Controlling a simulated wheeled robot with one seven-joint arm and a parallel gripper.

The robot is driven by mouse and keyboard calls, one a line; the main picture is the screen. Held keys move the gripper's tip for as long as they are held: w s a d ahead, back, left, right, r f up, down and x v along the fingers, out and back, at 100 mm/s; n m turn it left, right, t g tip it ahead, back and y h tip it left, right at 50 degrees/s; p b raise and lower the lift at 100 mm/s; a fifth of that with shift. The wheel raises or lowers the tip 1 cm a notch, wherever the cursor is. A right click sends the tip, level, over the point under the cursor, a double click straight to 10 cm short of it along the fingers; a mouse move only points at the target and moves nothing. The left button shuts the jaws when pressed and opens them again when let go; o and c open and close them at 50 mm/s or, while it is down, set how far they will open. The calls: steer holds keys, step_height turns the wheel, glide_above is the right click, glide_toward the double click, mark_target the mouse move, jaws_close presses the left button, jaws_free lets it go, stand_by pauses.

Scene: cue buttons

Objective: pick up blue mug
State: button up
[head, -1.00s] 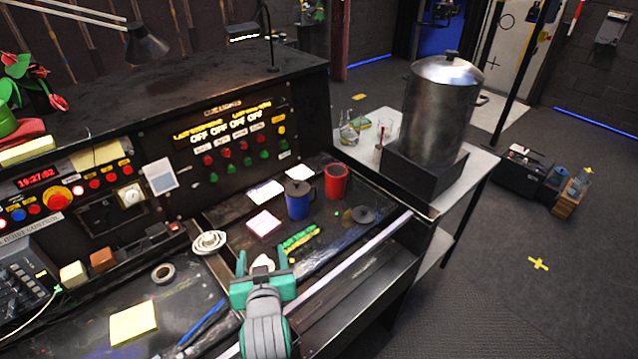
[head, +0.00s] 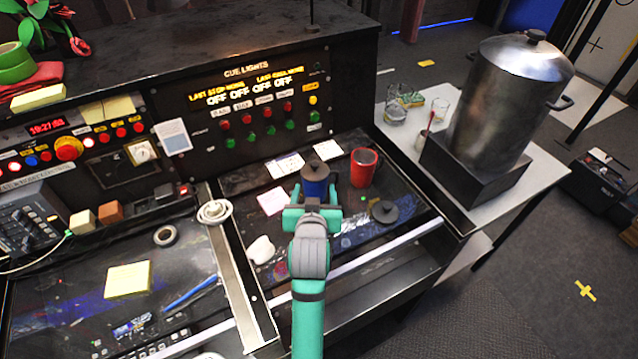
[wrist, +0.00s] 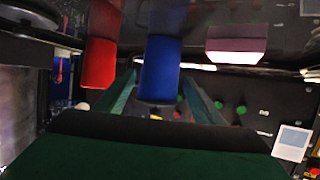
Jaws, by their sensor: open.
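The blue mug (head: 315,187) with a dark top stands upright on the black desk, below the cue-light panel. My gripper (head: 311,205) is open at the near side of the mug and hides its lower part in the head view. In the wrist view, which looks inverted, the blue mug (wrist: 160,68) lies between the two green fingers in the picture. Nothing is gripped. I cannot tell how far the fingertips reach along its sides.
A red mug (head: 363,168) stands close to the right of the blue mug. A black round lid (head: 384,212) lies right of my gripper. A pink note pad (head: 271,202) lies left of the blue mug. A large metal pot (head: 509,95) stands on the side table at right.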

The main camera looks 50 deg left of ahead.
steer(key=shift+x, duration=2.95)
steer(key=shift+r, duration=0.15)
steer(key=c, duration=0.9)
